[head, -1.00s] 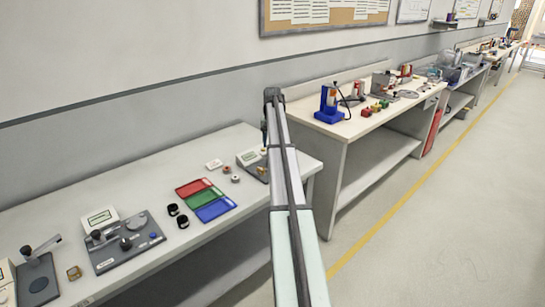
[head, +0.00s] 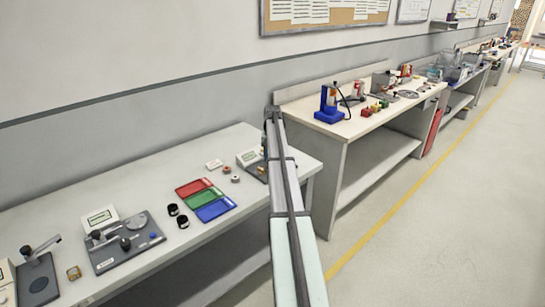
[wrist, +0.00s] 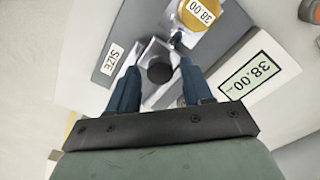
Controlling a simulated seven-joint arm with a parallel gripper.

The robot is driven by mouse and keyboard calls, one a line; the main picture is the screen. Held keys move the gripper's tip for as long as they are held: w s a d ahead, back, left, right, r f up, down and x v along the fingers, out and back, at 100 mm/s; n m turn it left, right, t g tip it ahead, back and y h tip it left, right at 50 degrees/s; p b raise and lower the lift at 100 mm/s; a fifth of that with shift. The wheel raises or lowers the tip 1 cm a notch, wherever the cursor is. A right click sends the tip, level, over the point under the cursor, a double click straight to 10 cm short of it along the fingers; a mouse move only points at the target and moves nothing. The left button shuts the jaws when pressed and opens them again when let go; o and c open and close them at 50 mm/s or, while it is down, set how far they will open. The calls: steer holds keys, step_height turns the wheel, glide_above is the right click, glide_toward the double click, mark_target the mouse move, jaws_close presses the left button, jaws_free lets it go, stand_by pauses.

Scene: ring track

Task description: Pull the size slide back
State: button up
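In the wrist view, a grey slide with a round black knob (wrist: 160,72) sits on the grey gauge base (wrist: 72,75), beside a white SIZE label (wrist: 112,58). My gripper (wrist: 158,72) is open. Its two dark blue fingers stand on either side of the knob, with a visible gap on both sides. A gold disc (wrist: 205,40) marked 38.00 lies just beyond the slide. A white display (wrist: 258,78) reads 38.00. In the head view the gauge's white display box (head: 248,157) stands at the bench's far end. My arm hides the slide and gripper there.
A second bench (head: 345,125) with more items stands beyond.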

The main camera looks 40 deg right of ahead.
jaws_close()
stand_by(0.4)
steer(key=shift+d, duration=1.4)
steer(key=shift+c, duration=0.7)
jaws_free()
steer(key=o, duration=0.3)
step_height(320, 180, up, 14)
steer(key=shift+f, duration=0.1)
